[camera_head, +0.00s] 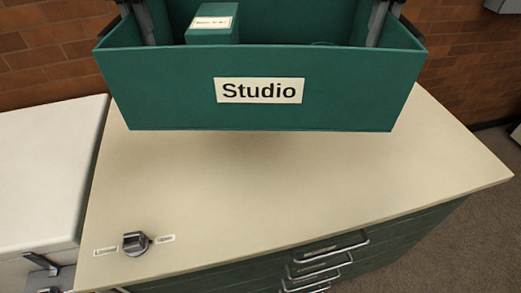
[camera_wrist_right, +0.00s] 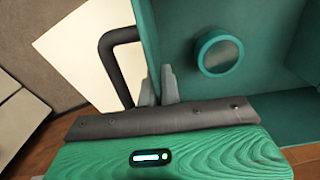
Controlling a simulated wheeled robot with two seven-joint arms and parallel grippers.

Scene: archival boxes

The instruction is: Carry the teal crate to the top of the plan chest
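The teal crate (camera_head: 180,90), labelled "Studio", appears level, in front of or above the back part of the plan chest's pale top (camera_head: 280,180). I cannot tell the gap beneath it. A teal box with a white label (camera_head: 212,28) stands inside; a round teal item (camera_wrist_right: 218,55) shows in the right wrist view. My right gripper (camera_head: 378,22) is at the crate's right side wall, its fingers (camera_wrist_right: 160,88) closed about the wall's edge beside a dark bar handle (camera_wrist_right: 120,65). My left gripper (camera_head: 145,22) is at the left side wall; its fingertips are partly hidden.
A grey knob (camera_head: 135,243) with two small labels sits on the chest top at the front left. A white cabinet (camera_head: 45,170) adjoins on the left. Drawers with metal handles (camera_head: 320,262) face front. A brick wall (camera_head: 470,60) stands behind. The middle of the top is clear.

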